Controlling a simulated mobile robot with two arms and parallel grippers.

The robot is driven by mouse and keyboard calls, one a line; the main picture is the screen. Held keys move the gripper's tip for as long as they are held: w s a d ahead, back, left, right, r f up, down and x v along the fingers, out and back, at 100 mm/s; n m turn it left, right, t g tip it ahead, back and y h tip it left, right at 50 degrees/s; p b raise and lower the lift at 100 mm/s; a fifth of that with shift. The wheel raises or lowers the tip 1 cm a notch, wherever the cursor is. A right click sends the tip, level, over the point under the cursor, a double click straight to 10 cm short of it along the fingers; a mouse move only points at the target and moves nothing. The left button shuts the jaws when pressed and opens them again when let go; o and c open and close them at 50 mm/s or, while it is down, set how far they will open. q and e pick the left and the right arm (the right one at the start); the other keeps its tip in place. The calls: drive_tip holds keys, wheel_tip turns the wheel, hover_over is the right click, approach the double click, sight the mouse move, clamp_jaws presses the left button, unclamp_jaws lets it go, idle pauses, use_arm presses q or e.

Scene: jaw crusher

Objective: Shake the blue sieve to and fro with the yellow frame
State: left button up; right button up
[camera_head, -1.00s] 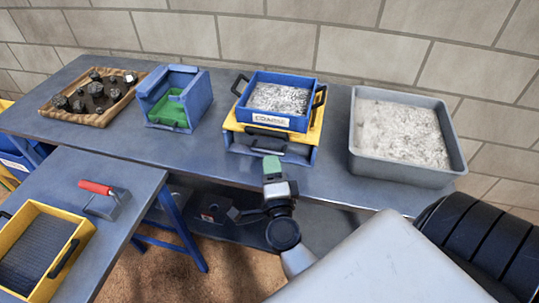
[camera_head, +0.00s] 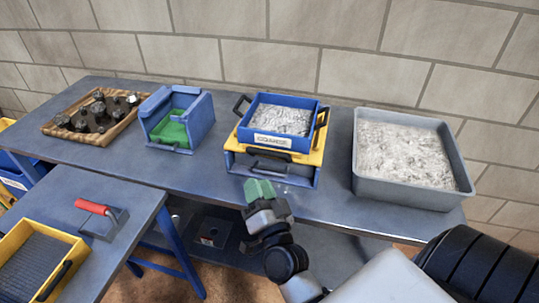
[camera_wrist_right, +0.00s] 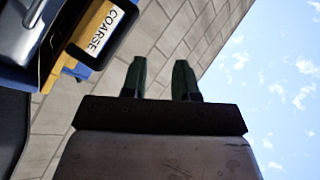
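The blue sieve (camera_head: 309,144) holds grey gravel, carries a "COARSE" label and has black side handles. It sits level on the yellow frame (camera_head: 238,145), which rests on a blue box (camera_head: 242,167) on the bench. My right gripper (camera_head: 258,188) hangs in front of the bench edge, below and slightly left of the sieve, apart from it. In the right wrist view its two green fingertips (camera_wrist_right: 158,78) stand apart with nothing between them. The COARSE label (camera_wrist_right: 104,30) shows at upper left there. My left gripper is out of view.
A grey tub (camera_head: 462,180) of gravel stands right of the sieve. A blue bin (camera_head: 200,122) with green inside and a wooden tray (camera_head: 128,121) of dark rocks stand left. A lower table (camera_head: 140,200) holds a red-handled tool (camera_head: 95,208) and a yellow sieve (camera_head: 80,250).

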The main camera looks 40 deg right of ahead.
drive_tip(key=a+n+y, duration=0.1)
drive_tip(key=n, duration=0.3)
drive_tip(key=n+g+h+b, duration=0.3)
drive_tip(key=n+h+b, duration=0.2)
drive_tip(key=n, duration=1.5)
approach(268, 151)
drive_tip(key=x, duration=0.3)
drive_tip(key=p+x, duration=0.1)
drive_tip(key=x, duration=0.2)
drive_tip(key=f+p+x, duration=0.1)
drive_tip(key=x, duration=0.3)
clamp_jaws()
